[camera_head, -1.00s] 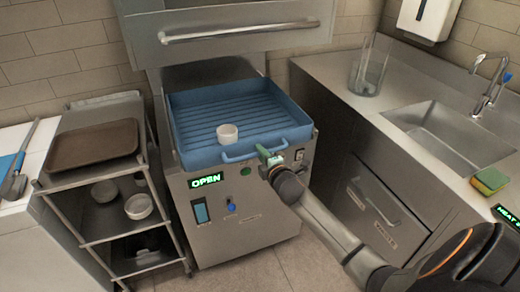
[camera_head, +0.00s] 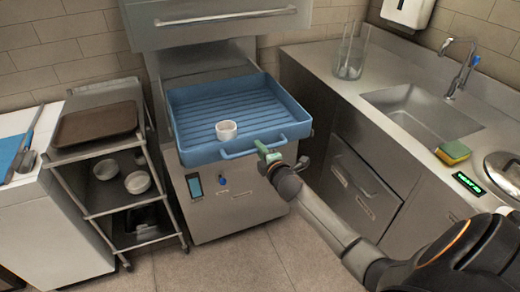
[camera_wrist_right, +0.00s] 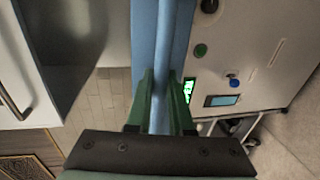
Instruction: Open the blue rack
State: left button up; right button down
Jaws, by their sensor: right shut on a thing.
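The blue rack (camera_head: 200,156) juts out from the front of a steel machine (camera_head: 235,212), its ribbed floor showing. A white bowl (camera_head: 226,130) stands in it near the front. My right gripper (camera_head: 264,151), with green fingers, is at the right end of the rack's front handle (camera_head: 238,153). In the right wrist view its fingers (camera_wrist_right: 161,100) are shut around the blue handle bar (camera_wrist_right: 163,60), beside the rack's front wall (camera_wrist_right: 143,35). My left gripper is not in view.
The raised steel hood (camera_head: 215,22) is above the rack. A shelf cart (camera_head: 125,190) with a brown tray (camera_head: 97,125) and bowls stands at the left. A counter with a sink (camera_head: 425,115), glass container (camera_head: 350,64) and sponge (camera_head: 453,152) is at the right. The floor in front is clear.

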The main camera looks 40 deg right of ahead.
jog(key=c, duration=0.8)
grip_release()
jog(key=shift+s, duration=0.1)
jog(key=v, duration=1.2)
jog(key=shift+s, duration=0.15)
jog(key=s+a+f+m+g+y, duration=0.6)
jog(key=s+a+f+m, duration=0.7)
jog(key=s+a+f, duration=0.5)
jog(key=shift+s+a+f, duration=0.3)
jog(key=shift+a+f, duration=0.25)
jog(key=shift+a, duration=0.25)
